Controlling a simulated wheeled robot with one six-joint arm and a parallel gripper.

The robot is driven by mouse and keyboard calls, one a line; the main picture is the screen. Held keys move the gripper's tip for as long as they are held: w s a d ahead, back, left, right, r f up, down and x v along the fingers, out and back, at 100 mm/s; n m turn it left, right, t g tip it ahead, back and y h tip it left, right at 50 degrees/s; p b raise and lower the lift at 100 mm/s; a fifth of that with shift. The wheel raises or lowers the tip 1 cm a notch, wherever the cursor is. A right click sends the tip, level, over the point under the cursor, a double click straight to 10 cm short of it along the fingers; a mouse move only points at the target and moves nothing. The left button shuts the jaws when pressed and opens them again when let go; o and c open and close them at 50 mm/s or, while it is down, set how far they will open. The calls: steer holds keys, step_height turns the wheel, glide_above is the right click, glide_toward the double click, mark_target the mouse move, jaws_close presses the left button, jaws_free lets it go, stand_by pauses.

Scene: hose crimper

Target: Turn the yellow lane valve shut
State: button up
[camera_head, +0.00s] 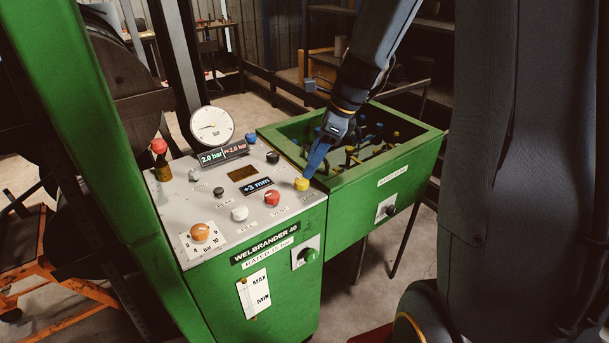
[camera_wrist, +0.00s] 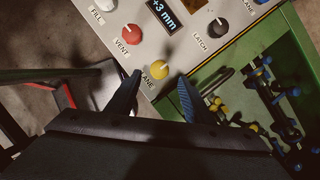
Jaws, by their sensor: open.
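The yellow lane valve (camera_head: 302,184) is a round knob at the right front corner of the grey control panel. In the wrist view the same yellow knob (camera_wrist: 157,68) shows a pale mark on top, with a partly hidden "LANE" label beside it. My gripper (camera_head: 312,167) comes down from the upper right to the knob. In the wrist view my gripper's (camera_wrist: 160,77) two blue fingers are spread, with the knob in line with the gap, just past the tips. I cannot tell whether the tips are level with the knob or touch it.
A red vent knob (camera_head: 272,198), a white fill knob (camera_head: 240,213) and a black latch knob (camera_head: 272,157) sit nearby on the panel. A green bin (camera_head: 385,165) with blue and yellow valve parts stands right of it. A gauge (camera_head: 211,127) rises at the back.

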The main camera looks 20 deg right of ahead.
mark_target(302, 180)
steer(key=x, duration=0.5)
steer(key=shift+a+f+p, duration=0.15)
steer(key=shift+f+p, duration=0.2)
steer(key=shift+f, duration=0.05)
steer(key=c, duration=1)
